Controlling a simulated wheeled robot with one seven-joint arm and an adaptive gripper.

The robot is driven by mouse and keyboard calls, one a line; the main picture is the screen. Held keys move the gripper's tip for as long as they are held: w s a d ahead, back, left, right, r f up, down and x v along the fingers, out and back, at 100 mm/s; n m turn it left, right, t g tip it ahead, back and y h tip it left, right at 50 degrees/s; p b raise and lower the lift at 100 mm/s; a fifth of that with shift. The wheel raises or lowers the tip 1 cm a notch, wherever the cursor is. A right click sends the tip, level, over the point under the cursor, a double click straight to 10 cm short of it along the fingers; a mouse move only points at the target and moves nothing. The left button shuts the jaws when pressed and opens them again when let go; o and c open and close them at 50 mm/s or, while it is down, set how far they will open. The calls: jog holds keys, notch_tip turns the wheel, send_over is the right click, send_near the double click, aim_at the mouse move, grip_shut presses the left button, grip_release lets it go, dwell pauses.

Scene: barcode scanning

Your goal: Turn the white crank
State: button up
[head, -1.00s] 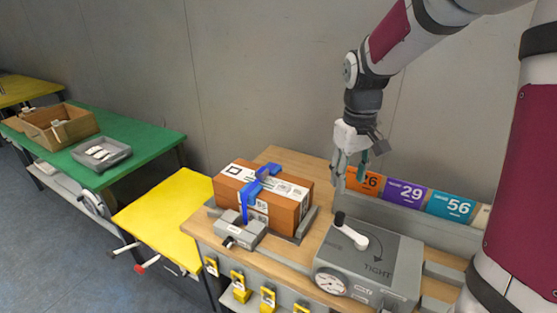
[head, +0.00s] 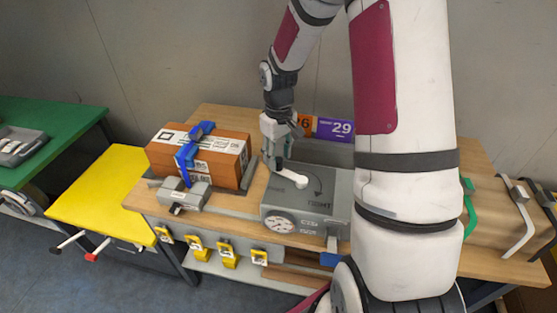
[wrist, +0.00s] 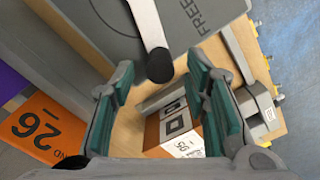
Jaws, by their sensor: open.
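The white crank (head: 291,179) sits on top of a grey box (head: 332,190) with a round dial on its front. In the wrist view, the crank's white arm (wrist: 148,22) ends in a black knob (wrist: 159,66). My gripper (head: 275,166) is open and points down at the knob end of the crank. In the wrist view, the knob shows between the two green-padded fingertips, with a gap on each side. I cannot tell if the tips are level with the knob. In the head view, the gripper mostly hides the knob. "FREE" (wrist: 202,12) is marked on the box top.
An orange-brown parcel (head: 230,166) with a blue strap stands left of the crank box, behind a small grey device (head: 184,195). Numbered cards, including purple 29 (head: 335,129), stand behind. A yellow table (head: 100,195) is at left. My arm blocks the bench's middle right.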

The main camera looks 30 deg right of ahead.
jog(key=shift+f, duration=1.25)
grip_shut()
jog(key=shift+d, duration=0.1)
